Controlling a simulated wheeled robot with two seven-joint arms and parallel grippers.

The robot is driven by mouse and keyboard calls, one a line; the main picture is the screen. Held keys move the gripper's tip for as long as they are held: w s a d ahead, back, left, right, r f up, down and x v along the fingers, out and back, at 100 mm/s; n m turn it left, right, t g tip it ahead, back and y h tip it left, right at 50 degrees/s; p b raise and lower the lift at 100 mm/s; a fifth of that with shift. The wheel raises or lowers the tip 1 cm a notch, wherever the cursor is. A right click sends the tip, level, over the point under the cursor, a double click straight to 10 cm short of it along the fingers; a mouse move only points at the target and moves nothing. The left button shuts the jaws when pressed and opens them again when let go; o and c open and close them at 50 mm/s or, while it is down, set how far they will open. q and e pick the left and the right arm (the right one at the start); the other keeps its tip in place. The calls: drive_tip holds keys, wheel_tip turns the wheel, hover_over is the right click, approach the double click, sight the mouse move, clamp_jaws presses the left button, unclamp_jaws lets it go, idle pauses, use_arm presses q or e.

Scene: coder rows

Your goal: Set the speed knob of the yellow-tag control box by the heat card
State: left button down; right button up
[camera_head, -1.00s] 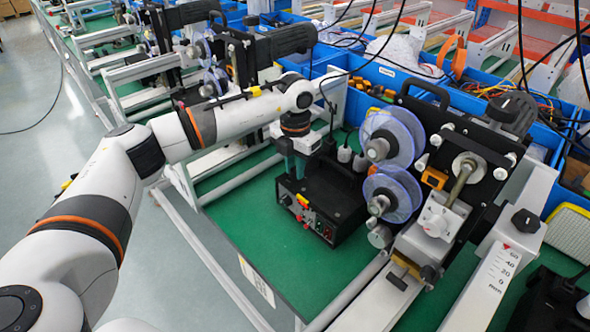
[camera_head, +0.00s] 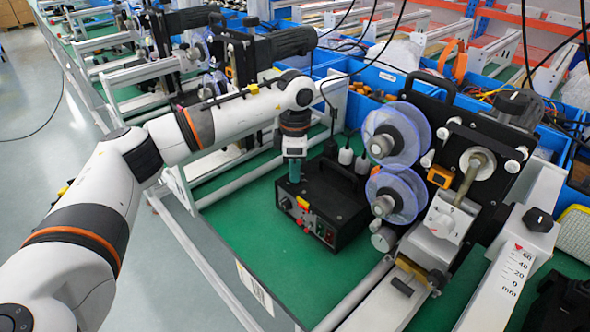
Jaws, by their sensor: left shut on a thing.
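The black control box (camera_head: 345,207) stands on the green bench top left of the spools. My right gripper is out of view.
A winding machine with two clear blue spools (camera_head: 396,135) stands close right of the box. Blue bins (camera_head: 375,78) and loose cables lie behind. A white scale plate (camera_head: 518,264) is at right. Green bench top is bare in front of the box.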

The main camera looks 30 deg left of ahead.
use_arm(q)
drive_tip(key=shift+m, duration=0.8)
drive_tip(key=c, duration=1.2)
unclamp_jaws()
wheel_tip(320, 180, up, 12)
drive_tip(key=b, duration=0.1)
drive_tip(key=shift+b, duration=0.3)
drive_tip(key=shift+r, duration=0.1)
